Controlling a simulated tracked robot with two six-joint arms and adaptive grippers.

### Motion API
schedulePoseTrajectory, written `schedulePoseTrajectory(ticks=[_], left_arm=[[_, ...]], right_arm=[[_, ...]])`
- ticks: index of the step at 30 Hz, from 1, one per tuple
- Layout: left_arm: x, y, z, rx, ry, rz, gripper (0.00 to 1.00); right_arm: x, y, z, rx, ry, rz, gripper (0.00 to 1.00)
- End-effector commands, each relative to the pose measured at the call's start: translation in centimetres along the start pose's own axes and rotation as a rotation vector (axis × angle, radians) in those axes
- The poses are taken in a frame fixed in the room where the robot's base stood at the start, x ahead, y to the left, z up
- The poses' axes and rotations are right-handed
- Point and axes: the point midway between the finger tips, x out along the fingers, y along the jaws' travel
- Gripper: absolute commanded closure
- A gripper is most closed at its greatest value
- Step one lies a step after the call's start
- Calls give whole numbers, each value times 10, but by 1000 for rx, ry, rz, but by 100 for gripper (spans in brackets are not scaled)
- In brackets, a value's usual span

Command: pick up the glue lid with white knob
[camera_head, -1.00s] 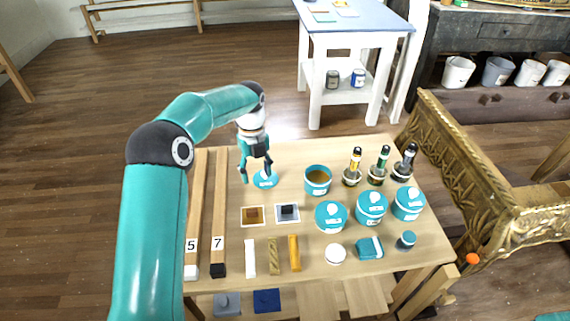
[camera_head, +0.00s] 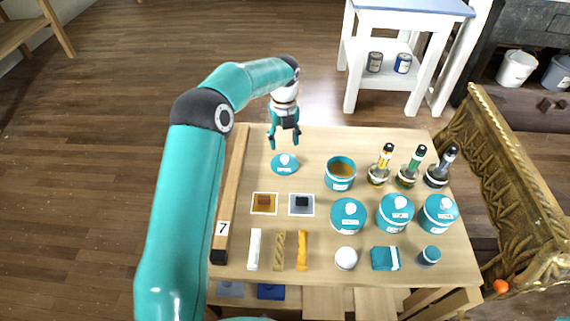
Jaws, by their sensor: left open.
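The teal lid with a white knob (camera_head: 286,168) lies on the wooden table, left of an open teal pot (camera_head: 341,184) with brown contents. My left gripper (camera_head: 284,146) is open and empty, pointing down just beyond and above the lid in the picture. Its fingers look apart from the lid; the exact height gap is hard to tell. Several closed teal pots (camera_head: 348,217) with similar teal tops and white knobs stand at the front right. My right gripper is not in view.
Bottles with brushes (camera_head: 379,174) stand right of the open pot. Two small square samples (camera_head: 264,203) lie in front of the lid. A long wooden bar marked 7 (camera_head: 232,190) lies along the left. The gilt console (camera_head: 515,170) is close on the right.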

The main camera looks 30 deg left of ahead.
Motion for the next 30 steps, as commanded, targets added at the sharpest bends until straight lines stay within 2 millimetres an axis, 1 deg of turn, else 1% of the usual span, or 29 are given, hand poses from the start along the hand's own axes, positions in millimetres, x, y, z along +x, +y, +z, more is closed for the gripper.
schedulePoseTrajectory(ticks=[1,3,11,14,18,21,28,29,30], left_arm=[[9,0,0,1,1,1,43],[16,-1,0,2,0,1,43],[30,-2,0,2,1,1,43],[42,-2,2,1,2,1,43],[63,-2,4,2,2,1,43],[72,-3,4,3,1,0,43],[75,-3,4,3,-1,-1,43],[75,-3,4,3,-1,-1,45],[75,-3,4,3,-1,-1,51]], right_arm=[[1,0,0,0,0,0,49],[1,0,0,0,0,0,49],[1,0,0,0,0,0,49],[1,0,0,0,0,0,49],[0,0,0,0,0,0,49],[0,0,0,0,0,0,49],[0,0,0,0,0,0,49],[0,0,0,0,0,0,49],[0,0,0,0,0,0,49]])
